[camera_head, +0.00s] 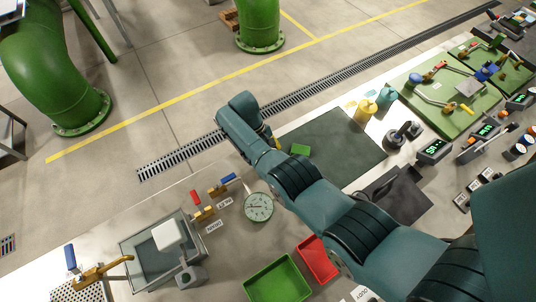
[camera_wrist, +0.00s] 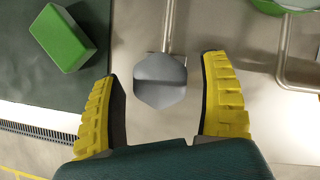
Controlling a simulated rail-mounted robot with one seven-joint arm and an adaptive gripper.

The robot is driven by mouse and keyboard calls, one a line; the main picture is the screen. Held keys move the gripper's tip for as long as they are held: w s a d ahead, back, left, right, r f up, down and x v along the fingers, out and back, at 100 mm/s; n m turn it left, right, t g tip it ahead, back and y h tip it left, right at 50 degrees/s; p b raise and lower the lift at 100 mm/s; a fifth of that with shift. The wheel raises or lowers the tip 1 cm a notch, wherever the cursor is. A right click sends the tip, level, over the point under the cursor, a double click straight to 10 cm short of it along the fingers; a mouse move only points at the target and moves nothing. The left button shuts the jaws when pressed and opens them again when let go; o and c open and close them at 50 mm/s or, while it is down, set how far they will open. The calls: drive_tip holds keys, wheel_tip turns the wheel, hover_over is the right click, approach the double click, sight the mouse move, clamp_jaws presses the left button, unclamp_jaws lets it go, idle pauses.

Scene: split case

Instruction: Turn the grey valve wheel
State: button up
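My gripper (camera_wrist: 160,100) is open in the wrist view, with two yellow ribbed fingers wide apart. A grey, angular, flat-faced piece on a thin metal rod shows between them; it may be the grey valve wheel (camera_wrist: 160,80), but its shape does not make this certain. No contact with either finger is visible, and its depth from them is unclear. In the head view my gripper (camera_head: 271,135) is at the far end of my arm, near the dark mat's left edge. My arm hides the area beneath it, and I cannot make out the grey piece there.
A green block (camera_wrist: 62,38) lies on the dark mat (camera_head: 345,145). A round gauge (camera_head: 258,207) stands left of my arm, near small blue- and red-handled valves (camera_head: 204,214). A bent pipe (camera_wrist: 281,60) is right of the fingers. Green and red trays (camera_head: 278,281) stand in front.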

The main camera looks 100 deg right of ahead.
drive_tip(key=shift+d+r, duration=0.1)
drive_tip(key=shift+r, duration=0.05)
drive_tip(key=v, duration=1.2)
